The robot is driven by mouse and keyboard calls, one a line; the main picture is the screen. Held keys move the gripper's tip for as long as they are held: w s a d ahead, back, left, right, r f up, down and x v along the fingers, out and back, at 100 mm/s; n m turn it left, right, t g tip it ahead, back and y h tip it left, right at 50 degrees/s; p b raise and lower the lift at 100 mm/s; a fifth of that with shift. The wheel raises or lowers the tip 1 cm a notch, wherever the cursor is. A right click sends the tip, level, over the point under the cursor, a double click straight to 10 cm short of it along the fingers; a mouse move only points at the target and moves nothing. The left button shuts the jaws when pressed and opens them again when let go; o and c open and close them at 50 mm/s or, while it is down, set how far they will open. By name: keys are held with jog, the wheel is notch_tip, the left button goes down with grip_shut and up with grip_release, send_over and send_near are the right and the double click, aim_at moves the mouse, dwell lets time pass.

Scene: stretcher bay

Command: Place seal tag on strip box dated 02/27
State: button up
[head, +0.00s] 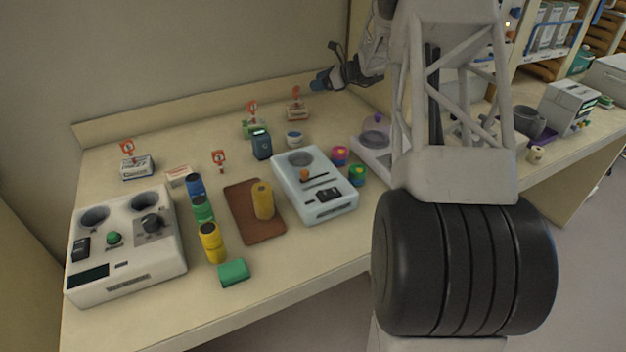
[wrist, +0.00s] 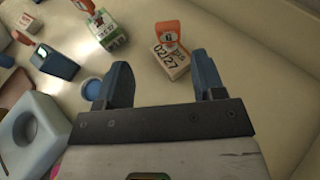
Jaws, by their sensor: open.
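My gripper (wrist: 160,77) is open, with nothing between its two blue fingers; in the head view it is above the back of the bench (head: 322,82). A pale strip box marked 02/27 (wrist: 172,64) lies just beyond the fingertips in the wrist view. An orange-red tag (wrist: 170,33) stands on or directly behind it; I cannot tell which. In the head view this looks like the back-right box (head: 297,113). A green-and-white box (wrist: 112,38) with another tag is to its left. A lone red tag (head: 219,156) stands on the bench. A box (head: 137,168) at the left also has a tag.
A dark blue bottle-like container (head: 261,144) and a small blue-topped pot (head: 294,137) stand near the back boxes. A pale device (head: 318,205), a brown mat (head: 243,224) and several coloured cylinders occupy the front. The wall edges the bench behind.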

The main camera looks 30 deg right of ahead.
jog(key=s+a+r+n+g+h, duration=0.15)
jog(key=s+a+r+n, duration=0.3)
jog(key=s+a, duration=0.45)
jog(key=s+a+r+n+g+h, duration=0.1)
jog(key=s+a+r+n+g, duration=0.3)
jog(key=s+a, duration=0.45)
jog(key=s+a+r+n+g+h, duration=0.1)
jog(key=s+a+r+n, duration=0.3)
jog(key=s+a, duration=0.55)
jog(key=s+a+f+n+h, duration=0.1)
jog(key=s+n, duration=0.3)
jog(key=s, duration=0.6)
jog(key=s+a+f+n+h, duration=0.2)
jog(key=s+n, duration=0.3)
jog(key=s, duration=0.6)
jog(key=s+a+f+n+h, duration=0.2)
jog(key=s+n, duration=0.3)
jog(key=s, duration=0.6)
jog(key=shift+a+h, duration=0.2)
jog(key=shift+h, duration=0.35)
